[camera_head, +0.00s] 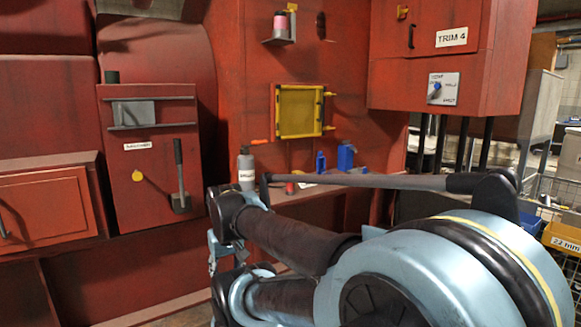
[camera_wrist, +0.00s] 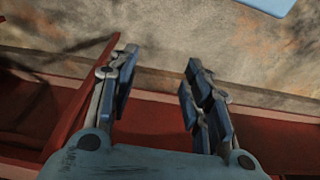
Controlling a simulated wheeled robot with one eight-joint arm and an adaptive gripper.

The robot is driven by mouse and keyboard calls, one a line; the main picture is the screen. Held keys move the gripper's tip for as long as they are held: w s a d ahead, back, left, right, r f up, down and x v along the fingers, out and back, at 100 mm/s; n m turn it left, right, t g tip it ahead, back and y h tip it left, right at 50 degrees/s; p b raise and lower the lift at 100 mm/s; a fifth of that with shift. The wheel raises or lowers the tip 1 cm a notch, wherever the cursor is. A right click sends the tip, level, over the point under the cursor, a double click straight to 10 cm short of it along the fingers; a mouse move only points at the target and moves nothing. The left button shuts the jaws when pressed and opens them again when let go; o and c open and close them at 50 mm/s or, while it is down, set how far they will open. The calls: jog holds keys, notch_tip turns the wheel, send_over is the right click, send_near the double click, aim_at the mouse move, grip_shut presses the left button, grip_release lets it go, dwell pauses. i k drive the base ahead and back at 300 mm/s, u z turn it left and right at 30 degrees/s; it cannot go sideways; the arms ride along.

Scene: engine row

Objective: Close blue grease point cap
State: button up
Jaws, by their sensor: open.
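I cannot make out a blue grease point cap for certain in either view. In the head view, two small blue objects stand on the ledge, a slim one (camera_head: 320,162) and a wider one (camera_head: 346,157); they are too small to identify. My gripper (camera_wrist: 160,68) shows in the wrist view with its two fingers apart and nothing between them. Below it are a red metal edge and mottled floor. In the head view my arm covers the lower middle and right, and the gripper fingers cannot be made out.
A grey bottle (camera_head: 246,168) stands on the red ledge. Above are a yellow-framed panel (camera_head: 300,111) and a TRIM 4 cabinet (camera_head: 430,60) with a blue selector knob (camera_head: 437,88). A lever (camera_head: 180,175) juts out at left. A yellow bin (camera_head: 562,238) is at right.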

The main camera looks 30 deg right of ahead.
aim_at(321, 160)
jog(key=u, duration=1.7)
jog(key=k, duration=1.05)
jog(key=z, duration=1.75)
jog(key=i, duration=0.85)
